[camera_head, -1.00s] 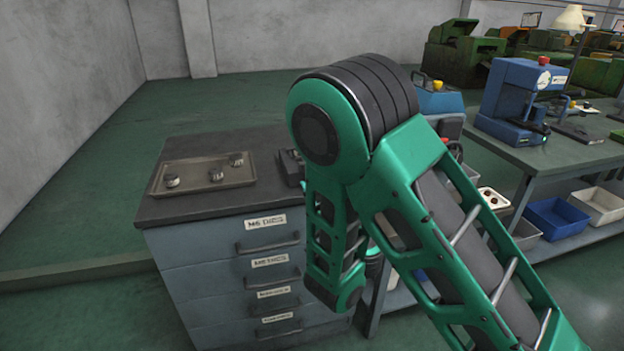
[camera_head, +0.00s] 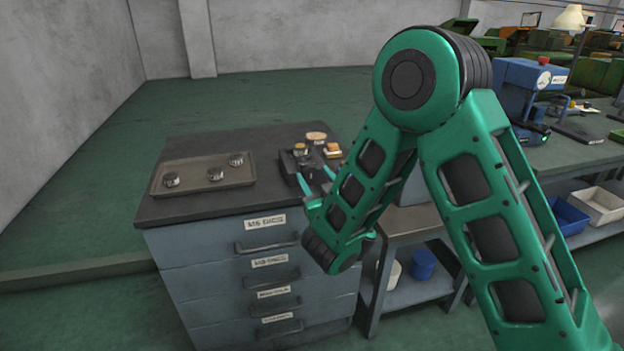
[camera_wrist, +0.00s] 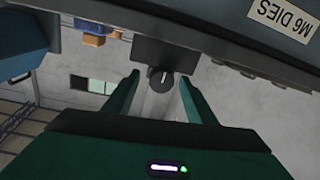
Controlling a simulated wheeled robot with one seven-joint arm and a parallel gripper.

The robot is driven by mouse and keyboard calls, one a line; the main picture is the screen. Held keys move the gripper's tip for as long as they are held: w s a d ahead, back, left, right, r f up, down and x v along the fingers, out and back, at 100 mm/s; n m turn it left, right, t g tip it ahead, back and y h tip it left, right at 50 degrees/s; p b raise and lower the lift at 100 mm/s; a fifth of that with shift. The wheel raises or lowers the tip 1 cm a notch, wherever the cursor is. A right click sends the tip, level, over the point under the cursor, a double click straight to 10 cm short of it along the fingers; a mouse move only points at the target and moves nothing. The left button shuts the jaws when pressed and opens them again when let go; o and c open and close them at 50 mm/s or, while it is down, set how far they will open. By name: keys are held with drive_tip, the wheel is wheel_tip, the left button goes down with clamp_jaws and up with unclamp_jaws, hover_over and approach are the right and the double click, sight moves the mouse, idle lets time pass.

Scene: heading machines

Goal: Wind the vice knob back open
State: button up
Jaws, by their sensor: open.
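The vice (camera_head: 290,161) is a small dark block on the cabinet top, with a brass round piece (camera_head: 300,148) on it. In the wrist view the vice body (camera_wrist: 168,50) is a dark block, and its dark round knob (camera_wrist: 161,83) with a pale line faces me. My gripper (camera_head: 316,179) is open at the vice's front side, its green fingers pointing toward it. In the wrist view the fingers of my gripper (camera_wrist: 160,84) stand either side of the knob, with visible gaps. The knob is too small to make out in the head view.
The cabinet (camera_head: 215,265) has drawers labelled M6 DIES. A bench (camera_head: 585,155) with a blue machine stands right.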

drive_tip(key=shift+w+a+r, duration=0.1)
drive_tip(key=shift+w+a, duration=0.1)
drive_tip(key=shift+w, duration=0.15)
drive_tip(key=c, duration=1)
drive_tip(key=shift+a, duration=0.2)
drive_tip(key=shift+c, duration=0.2)
drive_tip(key=shift+d, duration=0.15)
